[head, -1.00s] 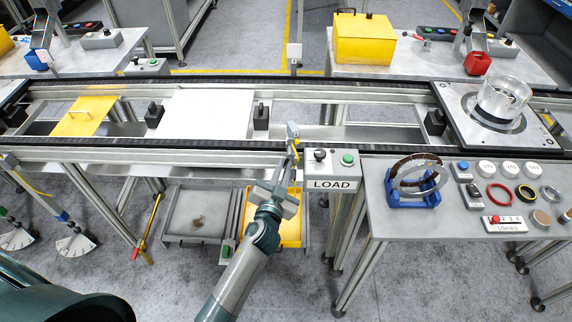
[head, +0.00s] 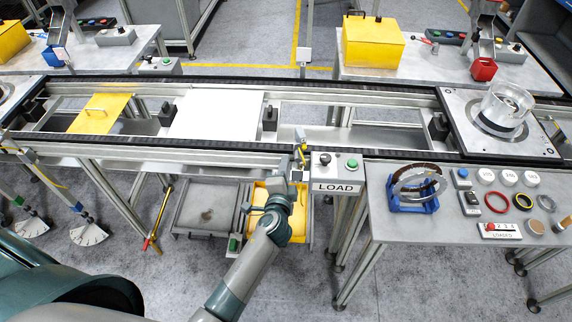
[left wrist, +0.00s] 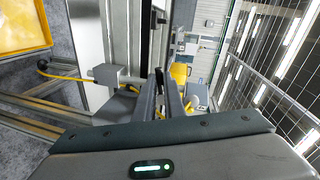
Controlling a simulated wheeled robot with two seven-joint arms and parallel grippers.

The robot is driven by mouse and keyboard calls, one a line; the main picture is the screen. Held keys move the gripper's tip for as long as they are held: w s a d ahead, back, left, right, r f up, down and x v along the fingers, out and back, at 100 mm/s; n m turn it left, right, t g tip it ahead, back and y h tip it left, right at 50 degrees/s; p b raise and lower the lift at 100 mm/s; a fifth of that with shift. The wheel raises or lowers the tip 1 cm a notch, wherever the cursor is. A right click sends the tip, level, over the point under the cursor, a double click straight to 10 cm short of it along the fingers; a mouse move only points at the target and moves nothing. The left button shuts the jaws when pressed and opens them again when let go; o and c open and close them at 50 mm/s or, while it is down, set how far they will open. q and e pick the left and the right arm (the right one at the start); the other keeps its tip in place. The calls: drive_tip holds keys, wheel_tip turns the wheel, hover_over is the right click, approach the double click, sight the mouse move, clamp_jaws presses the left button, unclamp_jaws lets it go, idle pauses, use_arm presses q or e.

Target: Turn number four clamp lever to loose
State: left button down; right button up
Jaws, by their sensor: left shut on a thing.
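No number four is legible on the part. My right gripper is not in view.
A grey tray (head: 205,212) and a yellow bin (head: 265,193) are under the conveyor. A side table (head: 400,225) at the right holds a blue stand (head: 412,203), rings and small parts.

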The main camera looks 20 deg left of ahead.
use_arm(q)
drive_tip(key=shift+r+m, duration=0.15)
drive_tip(key=shift+m, duration=0.25)
drive_tip(key=c, duration=1.8)
unclamp_jaws()
drive_tip(key=shift+c, duration=0.2)
drive_tip(key=shift+s, duration=0.1)
drive_tip(key=b+v, duration=0.5)
drive_tip(key=v, duration=1.2)
drive_tip(key=shift+d, duration=0.25)
